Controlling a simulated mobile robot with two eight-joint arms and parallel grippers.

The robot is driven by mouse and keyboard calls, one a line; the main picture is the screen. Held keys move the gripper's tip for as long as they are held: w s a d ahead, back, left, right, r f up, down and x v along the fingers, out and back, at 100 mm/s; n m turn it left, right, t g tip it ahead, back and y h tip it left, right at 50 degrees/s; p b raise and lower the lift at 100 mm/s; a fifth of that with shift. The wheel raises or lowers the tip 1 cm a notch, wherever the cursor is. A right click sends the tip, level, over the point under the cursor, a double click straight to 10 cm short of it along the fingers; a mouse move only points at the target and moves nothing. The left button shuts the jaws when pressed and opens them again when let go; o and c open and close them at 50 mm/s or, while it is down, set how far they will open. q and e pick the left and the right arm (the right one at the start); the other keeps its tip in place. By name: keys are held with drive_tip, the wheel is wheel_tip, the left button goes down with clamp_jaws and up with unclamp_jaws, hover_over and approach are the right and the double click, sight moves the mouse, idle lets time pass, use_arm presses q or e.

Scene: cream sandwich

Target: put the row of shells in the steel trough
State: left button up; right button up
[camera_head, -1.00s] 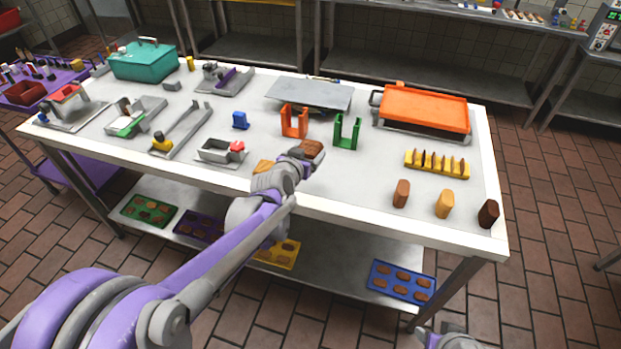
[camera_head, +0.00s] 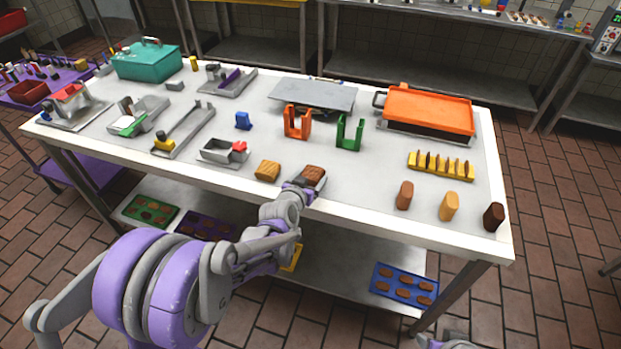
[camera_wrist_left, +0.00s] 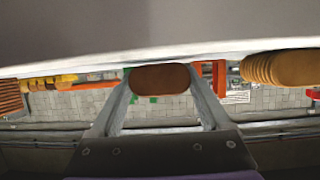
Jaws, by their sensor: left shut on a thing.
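My left gripper (camera_head: 300,187) is shut on a dark brown row of shells (camera_head: 313,174) near the front edge of the white table. The row's rounded brown end (camera_wrist_left: 160,78) shows between the fingers in the left wrist view. A tan row of shells (camera_head: 267,170) lies just left of it, and its ridges show in the left wrist view (camera_wrist_left: 272,67). A short steel trough (camera_head: 215,152) with a red block stands farther left; a long narrow steel channel (camera_head: 190,128) lies beyond it. Part of my right gripper (camera_head: 446,341) shows at the bottom edge, fingers unclear.
Orange (camera_head: 297,124) and green (camera_head: 348,135) upright brackets stand behind the held row. A yellow toothed rack (camera_head: 440,166) and several upright rounded blocks are at right. An orange-lidded press (camera_head: 428,108) is at back right.

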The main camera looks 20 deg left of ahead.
use_arm(q)
drive_tip(key=shift+f, duration=0.2)
drive_tip(key=o, duration=1.2)
